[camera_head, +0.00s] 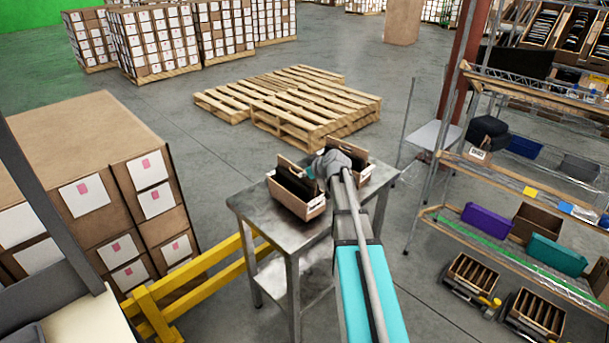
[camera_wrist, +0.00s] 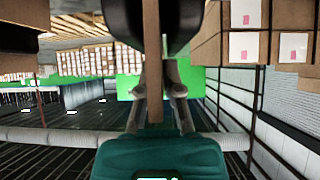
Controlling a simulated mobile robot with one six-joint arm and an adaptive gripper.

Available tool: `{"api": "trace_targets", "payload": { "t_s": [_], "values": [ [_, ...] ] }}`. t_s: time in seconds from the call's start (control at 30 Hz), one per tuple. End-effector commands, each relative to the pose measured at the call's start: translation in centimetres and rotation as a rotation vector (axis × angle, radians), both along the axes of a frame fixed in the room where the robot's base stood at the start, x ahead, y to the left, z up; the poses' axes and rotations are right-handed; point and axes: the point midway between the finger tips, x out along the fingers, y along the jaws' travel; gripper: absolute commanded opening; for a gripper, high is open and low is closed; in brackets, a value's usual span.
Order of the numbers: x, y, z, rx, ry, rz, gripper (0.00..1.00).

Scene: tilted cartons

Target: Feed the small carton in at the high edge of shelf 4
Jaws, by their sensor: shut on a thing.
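My gripper (camera_head: 330,162) is over a metal table between two brown open-topped cartons. In the wrist view, its two dark fingers (camera_wrist: 153,22) are shut on a thin upright brown carton wall (camera_wrist: 153,75). The left carton (camera_head: 313,208) has dark contents and a raised back flap. The right carton (camera_head: 362,168) is partly hidden behind my gripper. Which carton the held wall belongs to is hard to tell, and so is whether it is lifted. A rack with tilted shelves (camera_head: 540,175) stands at the right; I see no shelf number.
The metal table (camera_head: 250,205) has a yellow rail (camera_head: 195,270) at its left. Stacked cartons (camera_head: 100,150) stand at the left and wooden pallets (camera_head: 310,100) lie behind. The lower rack shelf (camera_head: 510,253) holds a purple bin, a brown carton and a teal bin. Open floor lies between table and rack.

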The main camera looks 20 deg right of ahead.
Motion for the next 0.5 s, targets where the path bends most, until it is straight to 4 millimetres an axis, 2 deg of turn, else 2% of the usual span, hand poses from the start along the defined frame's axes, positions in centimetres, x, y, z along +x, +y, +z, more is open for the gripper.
{"api": "trace_targets", "payload": {
  "t_s": [0.03,0.5],
  "values": [
    [0.0,0.0,1.0,0.001,-0.002,-0.001,0.0],
    [0.0,-0.1,5.1,0.002,-0.002,-0.002,0.0]
  ]
}}
